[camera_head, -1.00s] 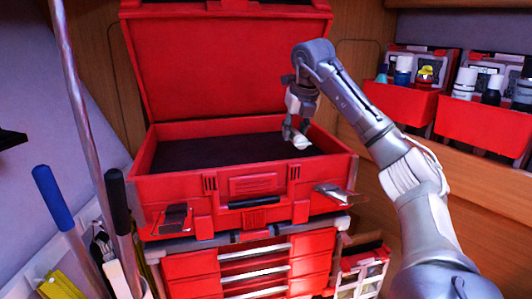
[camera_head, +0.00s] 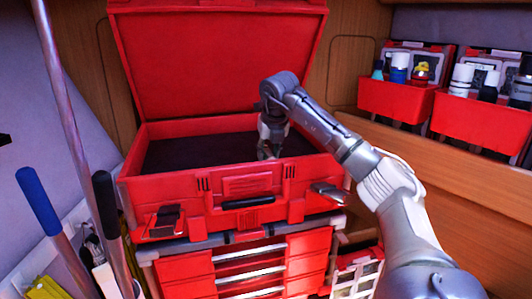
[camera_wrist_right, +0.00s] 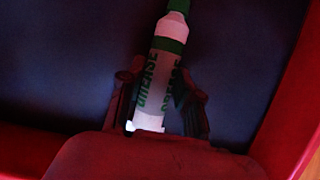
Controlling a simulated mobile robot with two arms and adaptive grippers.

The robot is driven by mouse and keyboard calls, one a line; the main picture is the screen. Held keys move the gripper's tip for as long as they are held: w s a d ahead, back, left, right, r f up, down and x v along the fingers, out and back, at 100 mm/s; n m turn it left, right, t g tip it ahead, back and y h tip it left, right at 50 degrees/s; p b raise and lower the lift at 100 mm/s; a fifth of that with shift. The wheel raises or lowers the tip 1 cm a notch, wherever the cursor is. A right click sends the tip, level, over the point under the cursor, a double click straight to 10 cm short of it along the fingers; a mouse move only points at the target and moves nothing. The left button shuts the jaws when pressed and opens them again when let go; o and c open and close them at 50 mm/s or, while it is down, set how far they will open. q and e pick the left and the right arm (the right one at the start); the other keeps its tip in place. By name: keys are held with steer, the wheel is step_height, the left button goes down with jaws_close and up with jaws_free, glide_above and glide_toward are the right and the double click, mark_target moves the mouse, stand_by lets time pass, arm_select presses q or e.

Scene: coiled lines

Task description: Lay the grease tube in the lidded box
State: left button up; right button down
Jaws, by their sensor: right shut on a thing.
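The lidded box (camera_head: 222,190) is a red case on top of a red drawer unit. Its lid (camera_head: 225,60) stands open at the back, and its floor is dark. My right gripper (camera_head: 268,151) is down inside the box, near the right part of its opening. In the right wrist view the white and green grease tube (camera_wrist_right: 168,60) lies between the fingers of my right gripper (camera_wrist_right: 160,100), which is shut on it. The dark box floor is behind the tube; I cannot tell whether they touch. The head view mostly hides the tube. My left gripper is not seen.
The red drawers (camera_head: 250,268) are under the box. Red bins (camera_head: 395,100) with bottles hang on the right wall. Long handles, one blue (camera_head: 38,195), stand at the left. The box floor left of my gripper is clear.

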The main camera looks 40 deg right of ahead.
steer(key=c, duration=0.8)
jaws_free()
steer(key=shift+s, duration=0.1)
steer(key=shift+r, duration=0.15)
steer(key=v, duration=1.2)
steer(key=shift+s, duration=0.1)
